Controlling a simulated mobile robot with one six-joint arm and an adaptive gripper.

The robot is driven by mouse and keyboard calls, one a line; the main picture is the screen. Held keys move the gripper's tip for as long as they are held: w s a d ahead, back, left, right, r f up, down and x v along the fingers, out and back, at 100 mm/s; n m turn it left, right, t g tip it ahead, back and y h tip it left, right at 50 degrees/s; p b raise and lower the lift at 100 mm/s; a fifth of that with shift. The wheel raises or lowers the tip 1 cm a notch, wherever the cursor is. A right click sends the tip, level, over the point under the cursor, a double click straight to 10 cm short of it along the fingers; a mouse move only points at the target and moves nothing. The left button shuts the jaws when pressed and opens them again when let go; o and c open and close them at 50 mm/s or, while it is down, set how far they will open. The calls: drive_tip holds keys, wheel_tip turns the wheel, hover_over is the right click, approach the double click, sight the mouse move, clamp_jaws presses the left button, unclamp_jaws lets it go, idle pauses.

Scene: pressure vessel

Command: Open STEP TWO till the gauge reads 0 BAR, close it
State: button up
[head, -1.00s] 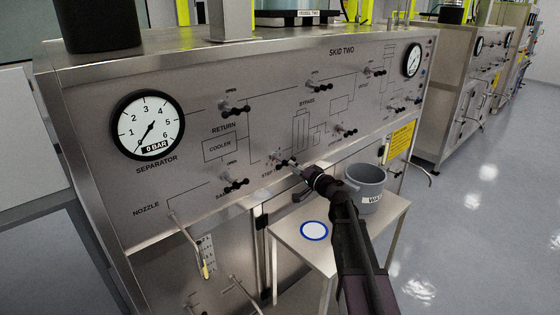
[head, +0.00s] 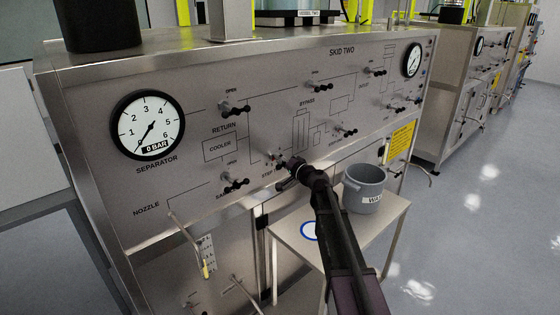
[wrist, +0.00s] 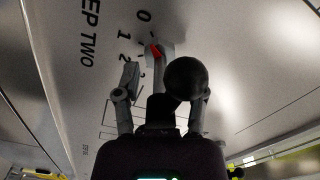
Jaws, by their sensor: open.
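The STEP TWO valve (wrist: 165,53) has a grey body, a red pointer and a black ball knob (wrist: 187,78). Beside it on the panel are the numbers 0, 1 and 2; the red pointer is near the 0 and 1 side, but I cannot tell its exact setting. My gripper (wrist: 163,95) is open at the valve, with one finger on each side and the ball knob near the right finger. I cannot tell if they touch. In the head view my gripper (head: 284,180) partly hides the valve. The separator gauge (head: 148,125) has a window reading 0 BAR, its needle pointing down-left.
Other black-handled valves, such as the return one (head: 234,108) and the bypass one (head: 344,131), stick out of the steel panel (head: 265,70). A grey bucket (head: 366,190) stands on a small table (head: 285,232) below. A second gauge (head: 412,60) is at the right.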

clamp_jaws()
drive_tip(key=shift+m, duration=0.5)
unclamp_jaws()
drive_tip(key=shift+s, duration=0.15)
drive_tip(key=v, duration=1.1)
drive_tip(key=shift+s+d, duration=0.25)
drive_tip(key=shift+s, duration=0.05)
